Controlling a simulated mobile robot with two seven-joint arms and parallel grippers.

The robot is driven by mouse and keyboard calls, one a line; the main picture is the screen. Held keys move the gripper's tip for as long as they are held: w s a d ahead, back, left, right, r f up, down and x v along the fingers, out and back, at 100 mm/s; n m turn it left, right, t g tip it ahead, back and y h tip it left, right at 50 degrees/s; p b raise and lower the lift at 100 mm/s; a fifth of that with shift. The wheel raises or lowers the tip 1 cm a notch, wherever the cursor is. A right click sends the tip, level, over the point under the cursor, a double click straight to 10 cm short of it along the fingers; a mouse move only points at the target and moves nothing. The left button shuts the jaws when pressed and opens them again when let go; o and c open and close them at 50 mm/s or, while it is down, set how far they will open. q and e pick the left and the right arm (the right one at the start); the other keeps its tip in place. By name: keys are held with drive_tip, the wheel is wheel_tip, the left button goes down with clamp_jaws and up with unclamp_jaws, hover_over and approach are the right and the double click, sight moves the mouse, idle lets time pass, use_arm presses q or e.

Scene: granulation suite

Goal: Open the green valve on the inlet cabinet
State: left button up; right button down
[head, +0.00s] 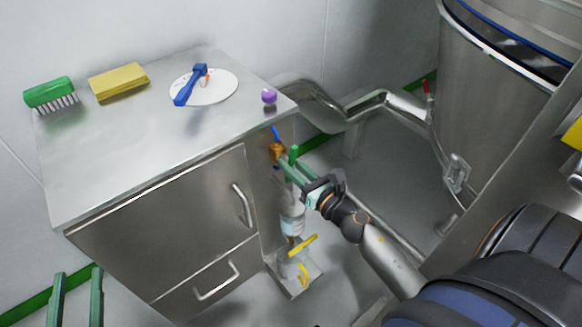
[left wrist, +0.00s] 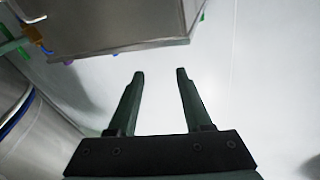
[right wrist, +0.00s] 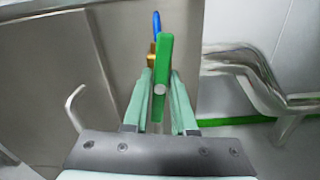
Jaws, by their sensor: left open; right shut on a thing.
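The inlet cabinet (head: 165,215) is a steel box with a door and a drawer. On its right side is a brass valve body (head: 277,151) with a blue lever (head: 275,133) above it. The green valve handle (head: 294,152) is beside the brass body; in the right wrist view the green handle (right wrist: 164,60) stands upright in the picture. My right gripper (head: 283,163) is shut on the green handle, with its fingers (right wrist: 161,78) on either side of it. My left gripper (head: 78,270) is open and empty, low at the left of the cabinet; its fingers (left wrist: 160,74) are spread apart.
On the cabinet top are a green brush (head: 50,92), a yellow sponge (head: 119,81), a white disc (head: 222,86) with a blue tool (head: 190,86), and a purple knob (head: 269,96). Steel pipes (head: 370,103) and a large vessel (head: 490,90) stand to the right.

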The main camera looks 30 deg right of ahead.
use_arm(q)
drive_tip(key=shift+m+t+h, duration=0.5)
drive_tip(key=shift+t+h, duration=0.2)
drive_tip(key=shift+h, duration=0.1)
drive_tip(key=shift+s+d+r+b, duration=0.1)
drive_tip(key=shift+s+r+b, duration=0.05)
drive_tip(key=shift+r, duration=0.85)
drive_tip(key=shift+s+d+r+b, duration=0.1)
drive_tip(key=shift+s+r+b, duration=0.05)
drive_tip(key=shift+r, duration=0.85)
use_arm(e)
drive_tip(key=shift+n, duration=1)
drive_tip(key=c, duration=0.7)
unclamp_jaws()
drive_tip(key=shift+s, duration=0.1)
use_arm(q)
drive_tip(key=s+d+r+m+t+h+b, duration=0.1)
drive_tip(key=s+r+m+t+h+b, duration=0.1)
drive_tip(key=s+r+m+h+b, duration=0.2)
drive_tip(key=shift+s+d+r+m+h, duration=0.15)
drive_tip(key=shift+s+r+m+h, duration=1.05)
drive_tip(key=shift+r+h, duration=1.3)
use_arm(e)
drive_tip(key=shift+s+d, duration=0.15)
drive_tip(key=shift+s, duration=1.9)
drive_tip(key=shift+s+d, duration=0.2)
drive_tip(key=shift+s, duration=1.85)
drive_tip(key=shift+s+d, duration=0.15)
drive_tip(key=shift+s, duration=1.9)
